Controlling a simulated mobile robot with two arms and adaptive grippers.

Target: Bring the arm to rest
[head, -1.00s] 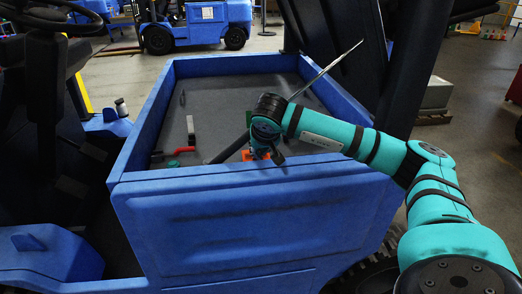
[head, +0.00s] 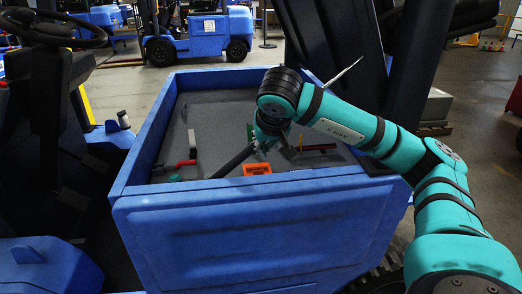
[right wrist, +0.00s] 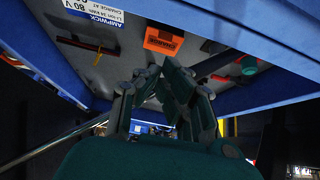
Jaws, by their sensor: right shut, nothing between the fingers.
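My right arm (head: 345,120) reaches in from the right over the blue cargo bed (head: 240,185) of a vehicle. My right gripper (head: 262,148) points down into the bed, partly hidden behind its wrist. The right wrist view shows its fingers (right wrist: 160,82) close together with nothing held. An orange block with a dark label (head: 257,169) lies in the bed just below the gripper, apart from it. The orange block also shows in the right wrist view (right wrist: 165,41), beyond the fingers. My left gripper is not in view.
The bed holds a red-handled tool (head: 186,163), a green round thing (head: 175,178), a grey upright piece (head: 192,142), a dark bar (head: 232,163) and a dark red bar (head: 318,148). Raised blue walls surround it. A dark mast stands at right, a steering wheel (head: 50,27) at left.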

